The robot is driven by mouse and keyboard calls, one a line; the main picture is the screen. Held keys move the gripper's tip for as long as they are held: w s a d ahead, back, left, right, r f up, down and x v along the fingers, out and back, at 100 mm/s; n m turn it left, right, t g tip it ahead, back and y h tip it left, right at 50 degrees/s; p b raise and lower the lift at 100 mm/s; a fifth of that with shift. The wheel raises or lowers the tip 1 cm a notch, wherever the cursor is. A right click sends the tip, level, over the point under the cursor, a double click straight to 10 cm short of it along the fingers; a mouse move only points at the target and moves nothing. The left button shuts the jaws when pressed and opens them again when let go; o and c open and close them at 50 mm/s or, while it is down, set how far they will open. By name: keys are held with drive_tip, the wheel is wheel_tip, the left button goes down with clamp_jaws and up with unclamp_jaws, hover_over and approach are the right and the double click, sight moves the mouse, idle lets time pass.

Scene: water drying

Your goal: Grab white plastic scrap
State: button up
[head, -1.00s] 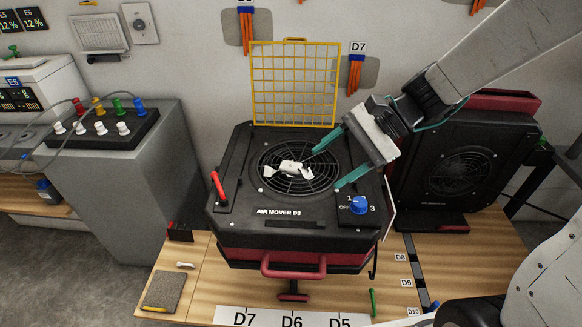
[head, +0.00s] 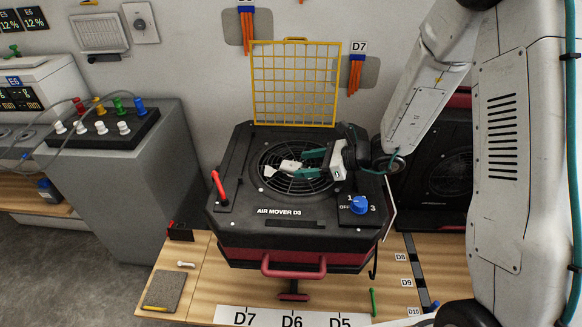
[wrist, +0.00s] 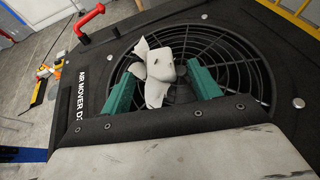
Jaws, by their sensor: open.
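The white plastic scrap (head: 283,168) lies on the round black fan grille of the air mover marked D3 (head: 232,211). It looks like crumpled, jagged pieces in the wrist view (wrist: 158,66). My gripper (head: 304,161) is low over the grille, to the right of the scrap. Its two green fingers are spread apart in the wrist view (wrist: 165,88), with the scrap between and just beyond their tips. The scrap's right part is hidden by the fingers in the head view. I cannot tell whether a finger touches it.
A yellow wire grid (head: 295,84) stands upright behind the grille. A red lever (head: 218,187) rises at the left and a blue knob (head: 359,205) sits at the right front. Another black air mover (head: 448,175) stands at the right, partly hidden by my arm.

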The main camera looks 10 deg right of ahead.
sight(291, 167)
drive_tip(key=shift+x, duration=1.4)
drive_tip(key=c, duration=1.1)
drive_tip(key=shift+o, duration=0.2)
